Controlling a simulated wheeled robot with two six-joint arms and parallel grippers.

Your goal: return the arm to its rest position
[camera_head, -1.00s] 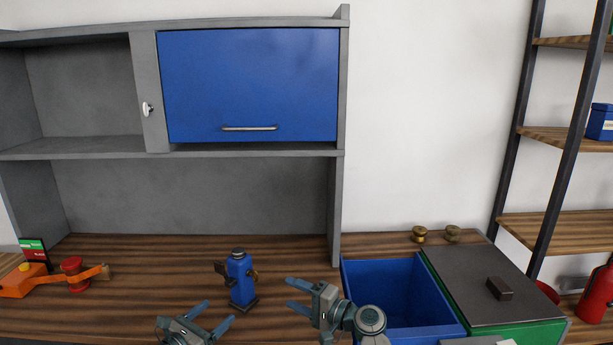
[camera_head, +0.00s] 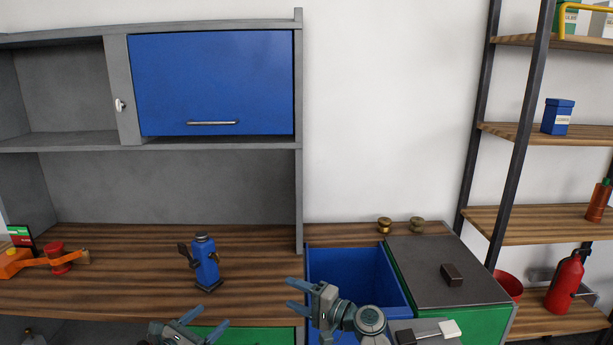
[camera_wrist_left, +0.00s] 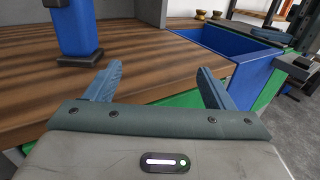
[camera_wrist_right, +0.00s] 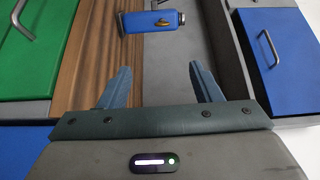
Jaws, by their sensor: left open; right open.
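My left gripper (camera_head: 203,324) is at the bottom of the head view, in front of the bench edge, open and empty. Its open fingers (camera_wrist_left: 160,88) also show in the left wrist view. My right gripper (camera_head: 298,299) is to its right, open and empty, in front of the blue bin. Its spread fingers (camera_wrist_right: 160,88) show in the right wrist view. The blue dynamo (camera_head: 206,263) stands upright on the wooden bench, beyond both grippers and touching neither. It shows in the left wrist view (camera_wrist_left: 76,28) and in the right wrist view (camera_wrist_right: 152,21).
A blue open bin (camera_head: 345,272) and a grey lid (camera_head: 425,262) with a dark handle are right of the bench. A blue-doored cabinet (camera_head: 212,85) stands above. An orange tool (camera_head: 14,262) lies at left. A shelf rack (camera_head: 545,225) holds a red extinguisher (camera_head: 565,282).

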